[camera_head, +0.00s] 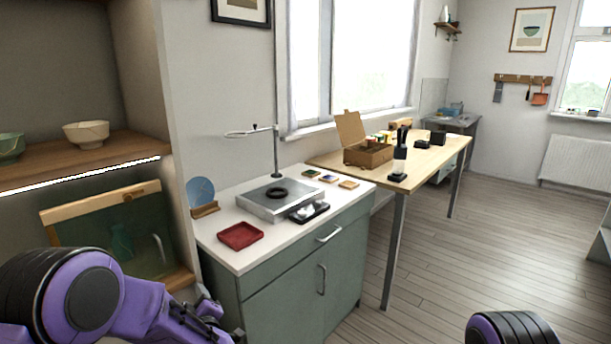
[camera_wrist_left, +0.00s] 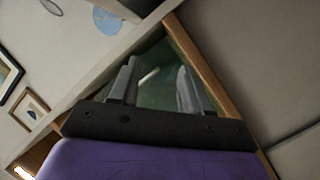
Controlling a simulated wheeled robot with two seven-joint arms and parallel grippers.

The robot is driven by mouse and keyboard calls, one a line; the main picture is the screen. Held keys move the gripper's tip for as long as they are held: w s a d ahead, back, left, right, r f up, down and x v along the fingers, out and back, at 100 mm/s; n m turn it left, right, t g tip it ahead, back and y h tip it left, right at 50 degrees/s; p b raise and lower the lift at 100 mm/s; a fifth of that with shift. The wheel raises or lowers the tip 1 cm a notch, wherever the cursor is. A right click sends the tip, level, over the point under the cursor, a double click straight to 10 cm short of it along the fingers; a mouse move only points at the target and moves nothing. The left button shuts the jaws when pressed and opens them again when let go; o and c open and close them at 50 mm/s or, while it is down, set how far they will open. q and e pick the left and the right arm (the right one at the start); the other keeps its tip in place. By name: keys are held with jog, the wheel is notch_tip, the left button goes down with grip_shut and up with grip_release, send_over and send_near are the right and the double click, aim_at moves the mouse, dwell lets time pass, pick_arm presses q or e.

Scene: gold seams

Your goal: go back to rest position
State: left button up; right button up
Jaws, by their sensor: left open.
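My left arm comes in at the lower left of the head view, with my left gripper (camera_head: 212,318) low in front of the shelf unit and the green cabinet. In the left wrist view the two grey fingers of my left gripper (camera_wrist_left: 158,88) stand apart with nothing between them. Behind them is a dark green glass panel (camera_wrist_left: 155,65) in a wooden frame. Part of my right arm shows at the bottom right of the head view. My right gripper is out of view.
The green cabinet (camera_head: 290,295) bears a red tray (camera_head: 240,236), a metal plate stand (camera_head: 277,200) and a blue disc (camera_head: 201,190). Bowls (camera_head: 87,133) sit on the shelf at left. A wooden table (camera_head: 433,160) stands beyond. The floor (camera_head: 450,270) at right is clear.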

pick_arm(q)
jog(key=s+f+m+g+h+p, duration=0.2)
jog(key=s+f+m+g+h, duration=0.3)
jog(key=s+f, duration=1.2)
jog(key=s+a+f+m+g, duration=0.1)
jog(key=s+f+g, duration=0.1)
jog(key=s, duration=1)
jog(key=s+a+f+m+g+p, duration=0.1)
jog(key=s+f+g, duration=0.1)
jog(key=s, duration=1)
jog(key=shift+s+f+m+g, duration=0.2)
jog(key=shift+m+g, duration=0.2)
jog(key=shift+g, duration=0.5)
jog(key=shift+a, duration=0.1)
